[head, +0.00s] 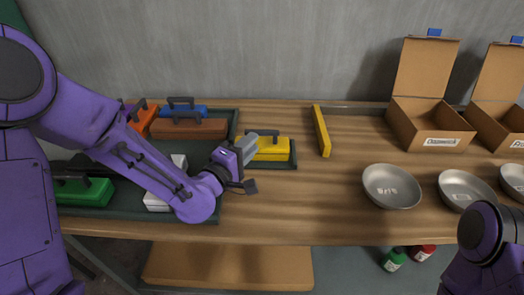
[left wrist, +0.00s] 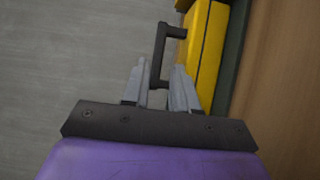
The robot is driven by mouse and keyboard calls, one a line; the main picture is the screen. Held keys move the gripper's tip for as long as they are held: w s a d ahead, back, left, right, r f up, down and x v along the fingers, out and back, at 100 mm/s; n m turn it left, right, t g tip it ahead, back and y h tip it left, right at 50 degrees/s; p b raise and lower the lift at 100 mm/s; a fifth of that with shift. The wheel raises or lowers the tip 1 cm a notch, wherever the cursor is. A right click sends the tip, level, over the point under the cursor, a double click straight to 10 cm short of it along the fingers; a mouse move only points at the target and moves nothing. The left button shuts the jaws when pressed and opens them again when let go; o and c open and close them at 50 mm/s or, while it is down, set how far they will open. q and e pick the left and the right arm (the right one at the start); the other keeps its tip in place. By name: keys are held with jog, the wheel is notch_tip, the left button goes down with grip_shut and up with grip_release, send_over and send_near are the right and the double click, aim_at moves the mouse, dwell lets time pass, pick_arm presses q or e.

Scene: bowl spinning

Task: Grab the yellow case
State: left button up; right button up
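The yellow case (head: 272,156) sits on a small dark tray (head: 293,155) in the middle of the table. Its dark handle stands up on top, partly hidden by my left gripper (head: 252,142) in the head view. In the left wrist view the yellow case (left wrist: 212,50) is at the upper right, with its dark handle (left wrist: 160,45) reaching down between the fingertips. My left gripper (left wrist: 157,80) is open there, its two fingers apart on either side of the handle's lower end. My right arm shows at the bottom right of the head view, but its gripper is not visible.
A larger dark tray (head: 233,125) at left holds orange, blue, brown and green cases and white items. A yellow bar (head: 321,131) lies right of the yellow case. Metal bowls (head: 392,187) and open cardboard boxes (head: 428,125) stand further right. The table's middle front is clear.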

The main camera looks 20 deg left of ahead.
aim_at(260, 134)
pick_arm(q)
jog(key=x, duration=0.4)
jog(key=shift+w+d+r+p, duration=0.1)
jog(key=shift+w+r+p, duration=0.05)
jog(key=shift+w+p, duration=0.2)
grip_shut()
dwell(1.0)
